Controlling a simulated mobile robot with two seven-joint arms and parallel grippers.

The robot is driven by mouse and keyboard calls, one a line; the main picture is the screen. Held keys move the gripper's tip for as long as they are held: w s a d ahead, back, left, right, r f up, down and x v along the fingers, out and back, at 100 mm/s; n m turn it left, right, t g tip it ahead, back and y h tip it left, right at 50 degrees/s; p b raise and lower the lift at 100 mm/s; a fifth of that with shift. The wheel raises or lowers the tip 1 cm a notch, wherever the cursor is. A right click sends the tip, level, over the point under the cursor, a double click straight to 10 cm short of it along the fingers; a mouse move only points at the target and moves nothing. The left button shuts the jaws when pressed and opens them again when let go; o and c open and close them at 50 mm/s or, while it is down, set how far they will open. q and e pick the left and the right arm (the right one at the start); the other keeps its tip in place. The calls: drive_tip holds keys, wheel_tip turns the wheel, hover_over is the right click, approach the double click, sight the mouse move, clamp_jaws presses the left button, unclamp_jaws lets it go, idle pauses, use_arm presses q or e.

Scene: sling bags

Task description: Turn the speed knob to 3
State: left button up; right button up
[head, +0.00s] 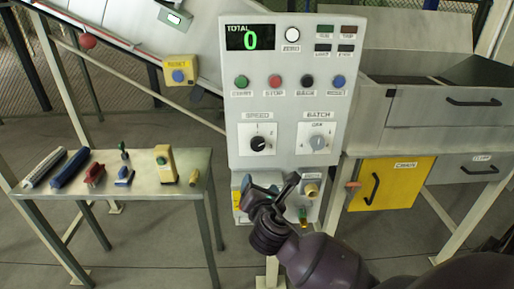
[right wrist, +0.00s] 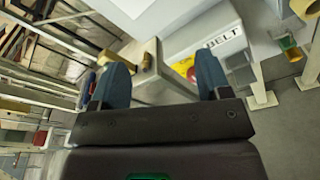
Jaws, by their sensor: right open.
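The black speed knob (head: 258,143) sits on a white dial plate under the SPEED label, on the front of the grey control panel (head: 285,185). The numbers around it are too small to read, and I cannot tell its setting. My right gripper (head: 269,187) is in front of the panel's lower part, below the speed knob and apart from it. It is open and empty; its two blue fingers (right wrist: 163,80) stand apart in the right wrist view. The speed knob is not seen there. My left gripper is not in view.
The grey batch knob (head: 317,142) is right of the speed knob. Coloured buttons and a display (head: 250,38) reading 0 are above. A brass-coloured fitting (head: 311,190) is right of my gripper. A side table (head: 140,190) with small items stands left; a yellow door (head: 392,183) is right.

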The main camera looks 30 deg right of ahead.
drive_tip(key=n+h, duration=0.2)
approach(258, 148)
drive_tip(key=shift+t, duration=0.4)
drive_tip(key=x, duration=1)
drive_tip(key=shift+w+d+f, duration=0.15)
drive_tip(key=shift+w+f, duration=0.1)
drive_tip(key=c, duration=0.9)
